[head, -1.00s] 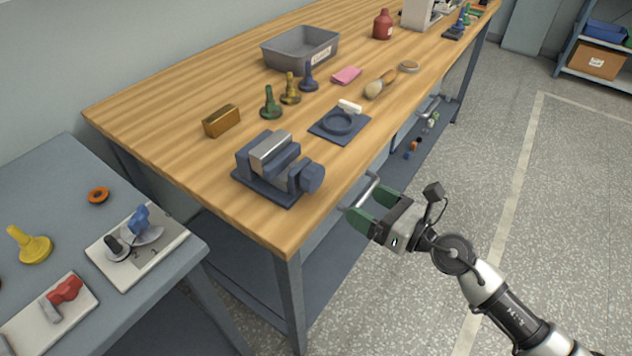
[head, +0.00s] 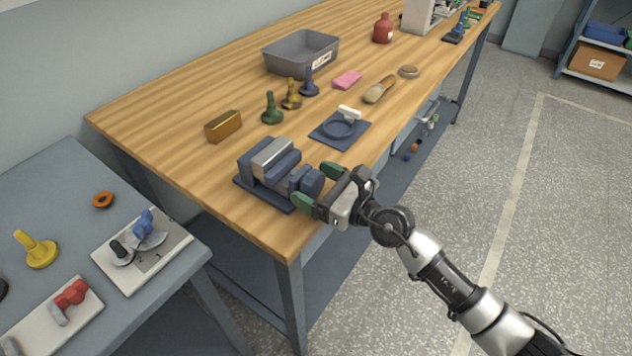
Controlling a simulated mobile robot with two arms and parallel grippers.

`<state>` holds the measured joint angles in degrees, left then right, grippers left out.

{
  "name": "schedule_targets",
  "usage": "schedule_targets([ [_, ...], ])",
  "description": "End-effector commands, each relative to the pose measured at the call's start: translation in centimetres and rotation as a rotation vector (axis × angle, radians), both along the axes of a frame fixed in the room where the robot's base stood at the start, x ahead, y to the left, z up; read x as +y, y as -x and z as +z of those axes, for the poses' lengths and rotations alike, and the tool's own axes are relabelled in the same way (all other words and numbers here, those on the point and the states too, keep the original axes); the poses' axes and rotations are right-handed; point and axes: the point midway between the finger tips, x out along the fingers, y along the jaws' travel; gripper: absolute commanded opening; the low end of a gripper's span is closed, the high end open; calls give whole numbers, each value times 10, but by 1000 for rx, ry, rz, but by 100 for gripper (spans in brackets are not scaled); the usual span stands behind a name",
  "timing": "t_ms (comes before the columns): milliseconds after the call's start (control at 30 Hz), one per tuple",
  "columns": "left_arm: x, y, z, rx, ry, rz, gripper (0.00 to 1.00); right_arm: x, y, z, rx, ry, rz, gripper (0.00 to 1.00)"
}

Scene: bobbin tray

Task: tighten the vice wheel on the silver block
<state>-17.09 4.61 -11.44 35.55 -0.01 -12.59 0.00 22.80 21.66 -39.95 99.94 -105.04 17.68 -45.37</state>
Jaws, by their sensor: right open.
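A dark blue vice (head: 248,171) stands near the front edge of the wooden bench. The silver block (head: 272,151) sits between its jaws, its top showing. The vice wheel (head: 312,181) is the dark blue round part on the vice's right side. My right gripper (head: 318,187) is open, with green fingertips, at the wheel. One finger shows above and right of the wheel, the other below it. I cannot tell whether they touch it. My left gripper is out of view.
A dark square plate with a ring (head: 342,139) lies behind the vice. A brass block (head: 223,126), several bobbins and a grey bin (head: 273,61) stand farther back. A side table (head: 60,212) at the left holds lever switches. The floor at right is clear.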

Motion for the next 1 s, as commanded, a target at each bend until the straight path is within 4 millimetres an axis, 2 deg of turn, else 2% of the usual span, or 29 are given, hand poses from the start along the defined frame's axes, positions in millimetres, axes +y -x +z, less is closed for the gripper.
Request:
schedule_targets([
  [233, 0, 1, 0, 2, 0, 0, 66, 1, 0, 0, 0, 0, 0, 86],
  [567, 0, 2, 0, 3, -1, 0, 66, 0, 0, 0, 0, 0, 0, 37],
  [1000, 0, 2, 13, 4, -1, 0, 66, 0, -1, 3, 99, -72, -1, 37],
])
